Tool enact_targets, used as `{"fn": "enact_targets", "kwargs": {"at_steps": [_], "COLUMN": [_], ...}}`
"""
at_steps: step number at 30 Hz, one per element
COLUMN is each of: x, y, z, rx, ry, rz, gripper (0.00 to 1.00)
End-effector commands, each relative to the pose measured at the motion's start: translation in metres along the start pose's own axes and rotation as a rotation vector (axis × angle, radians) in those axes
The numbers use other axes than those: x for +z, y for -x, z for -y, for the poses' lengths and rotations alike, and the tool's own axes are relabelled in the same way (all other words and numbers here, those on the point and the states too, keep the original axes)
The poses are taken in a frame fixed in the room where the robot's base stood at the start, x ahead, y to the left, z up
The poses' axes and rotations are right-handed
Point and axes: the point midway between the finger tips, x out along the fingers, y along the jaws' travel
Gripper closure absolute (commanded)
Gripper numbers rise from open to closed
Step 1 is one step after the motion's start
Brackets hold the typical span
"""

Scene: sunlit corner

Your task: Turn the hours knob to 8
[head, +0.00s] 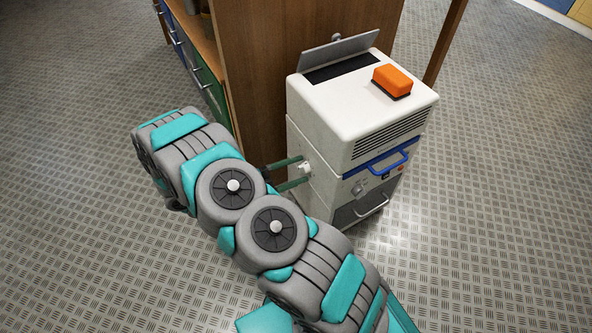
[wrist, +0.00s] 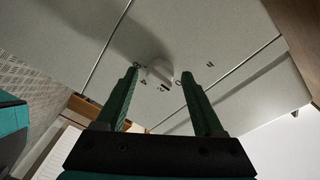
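The appliance is a white box-shaped machine (head: 325,140). A small pale knob (head: 307,167) sits on its left side face. In the wrist view the knob (wrist: 159,70) shows between my fingertips, with small dark marks around it; I cannot read which one it points to. My gripper (head: 303,168) reaches the side face from the left, its two green fingers spread. In the wrist view my gripper (wrist: 159,72) is open, one finger on each side of the knob, with gaps showing. Whether the tips touch the face is unclear.
An orange block with a dark base (head: 393,81) lies on the machine's top, beside a raised grey flap (head: 340,50). A blue handle (head: 390,162) and small controls are on the front. A wooden cabinet (head: 265,60) stands close behind. The floor left and right is clear.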

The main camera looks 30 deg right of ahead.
Motion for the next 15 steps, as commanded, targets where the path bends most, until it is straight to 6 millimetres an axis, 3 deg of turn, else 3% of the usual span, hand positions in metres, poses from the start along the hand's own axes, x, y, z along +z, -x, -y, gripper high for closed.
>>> {"fn": "enact_targets", "kwargs": {"at_steps": [2, 15], "x": [0.0000, -0.0001], "y": [0.0001, 0.0002], "z": [0.0000, 0.0001], "rx": [0.000, 0.000], "ry": [0.000, 0.000], "rz": [0.000, 0.000], "gripper": [0.41, 0.90]}}
